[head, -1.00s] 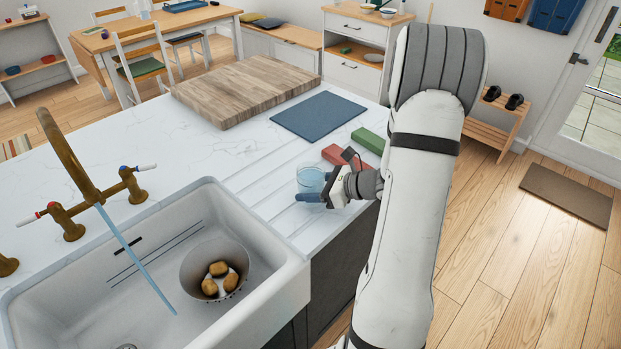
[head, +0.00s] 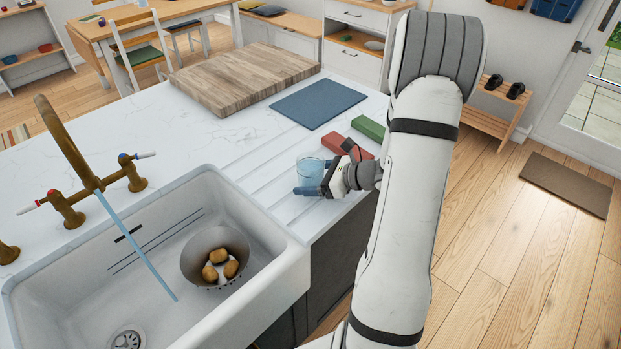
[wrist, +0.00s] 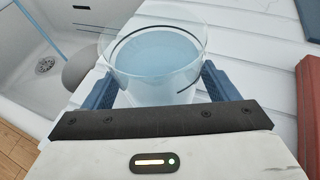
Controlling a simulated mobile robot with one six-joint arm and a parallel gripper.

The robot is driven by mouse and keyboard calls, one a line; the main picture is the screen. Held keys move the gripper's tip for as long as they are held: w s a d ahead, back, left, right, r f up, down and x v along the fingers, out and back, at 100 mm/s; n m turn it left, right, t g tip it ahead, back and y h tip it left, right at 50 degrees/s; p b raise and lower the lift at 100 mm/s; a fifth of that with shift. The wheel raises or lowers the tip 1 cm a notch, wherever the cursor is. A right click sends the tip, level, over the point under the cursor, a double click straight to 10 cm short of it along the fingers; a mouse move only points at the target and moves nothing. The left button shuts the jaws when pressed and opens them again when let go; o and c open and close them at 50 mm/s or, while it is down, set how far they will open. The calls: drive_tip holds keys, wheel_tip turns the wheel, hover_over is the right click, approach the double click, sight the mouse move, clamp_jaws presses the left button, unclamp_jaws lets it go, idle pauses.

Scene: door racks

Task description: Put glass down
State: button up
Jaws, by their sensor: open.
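A clear glass (head: 311,168) with bluish water stands upright on the grooved draining part of the white counter (head: 262,180), right of the sink. It also shows in the wrist view (wrist: 156,62), between the two blue fingers. My gripper (head: 308,176) is open around the glass, low over the counter. In the wrist view, the fingers of my gripper (wrist: 158,85) lie on either side of the glass; whether they touch it I cannot tell. The base of the glass is partly hidden by my gripper.
The white sink (head: 265,265) holds a colander (head: 212,245) with several potatoes, and water runs from the brass tap (head: 75,150). A red block (head: 335,143), a green block (head: 369,127), a blue mat (head: 318,102) and a wooden board (head: 245,78) lie behind the glass.

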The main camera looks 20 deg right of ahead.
drive_tip(key=shift+r, duration=0.15)
drive_tip(key=shift+s+d+r, duration=0.1)
drive_tip(key=shift+d, duration=0.05)
drive_tip(key=v, duration=1.1)
drive_tip(key=shift+s+d+r+b, duration=0.15)
drive_tip(key=shift+s+r+b, duration=0.1)
drive_tip(key=shift+b, duration=0.15)
drive_tip(key=shift+w+f, duration=0.1)
